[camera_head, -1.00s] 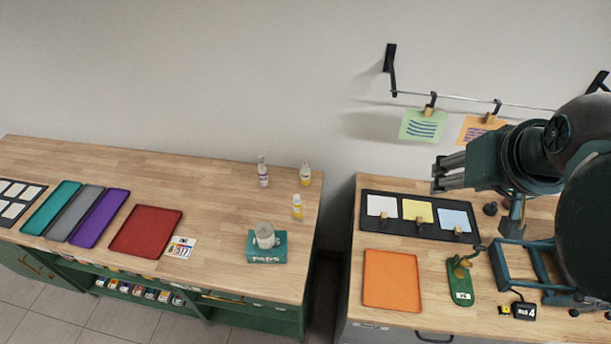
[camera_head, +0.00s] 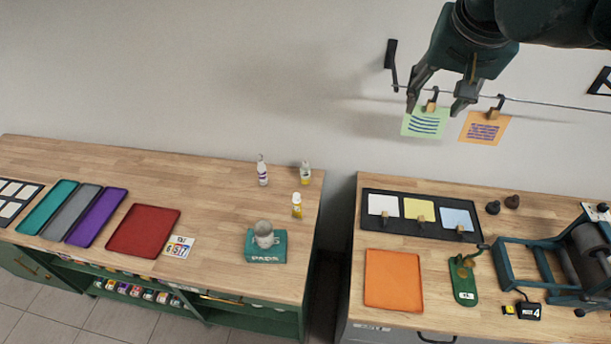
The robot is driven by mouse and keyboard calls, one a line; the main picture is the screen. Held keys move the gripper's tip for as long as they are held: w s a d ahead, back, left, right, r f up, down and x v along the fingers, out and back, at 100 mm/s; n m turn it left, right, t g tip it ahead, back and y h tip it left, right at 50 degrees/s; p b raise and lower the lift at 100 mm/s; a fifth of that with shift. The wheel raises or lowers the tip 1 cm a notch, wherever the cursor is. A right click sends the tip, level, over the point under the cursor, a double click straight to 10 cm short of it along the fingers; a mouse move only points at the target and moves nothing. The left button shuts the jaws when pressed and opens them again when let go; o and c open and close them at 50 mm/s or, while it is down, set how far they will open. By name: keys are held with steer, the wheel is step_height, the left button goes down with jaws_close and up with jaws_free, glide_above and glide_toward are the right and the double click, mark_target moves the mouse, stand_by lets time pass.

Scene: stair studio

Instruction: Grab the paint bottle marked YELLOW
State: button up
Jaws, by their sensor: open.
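Three small bottles stand upright near the right end of the left wooden counter. One has a yellow cap and yellow lower part (camera_head: 297,206) and is closest to the front. Another bottle with a yellowish lower label (camera_head: 305,174) stands behind it by the back edge. A white bottle with a purplish label (camera_head: 263,171) stands to their left. The label words are too small to read. My gripper (camera_head: 437,106) is open and empty, fingers pointing down, high in front of the wall above the right counter, right of the bottles and apart from them.
A grey cup (camera_head: 263,236) sits on a green box (camera_head: 279,252) in front of the bottles. A red tray (camera_head: 145,231) lies further left. A gap separates the two counters. Hanging cards (camera_head: 485,129) and a rail are near my gripper. The left counter's middle back is clear.

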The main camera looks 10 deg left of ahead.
steer(key=w+a+r+m+b, duration=0.1)
steer(key=w+a, duration=0.5)
steer(key=w, duration=0.3)
steer(key=m+g+h+b, duration=0.2)
steer(key=m+b, duration=0.2)
steer(key=b, duration=0.1)
glide_above(305, 163)
step_height(305, 163, down, 8)
step_height(305, 163, down, 46)
steer(key=shift+a+r+p, duration=0.15)
steer(key=shift+p, duration=0.15)
steer(key=shift+x, duration=1.3)
steer(key=shift+x, duration=2.6)
steer(key=shift+r, duration=0.1)
steer(key=shift+c, duration=0.6)
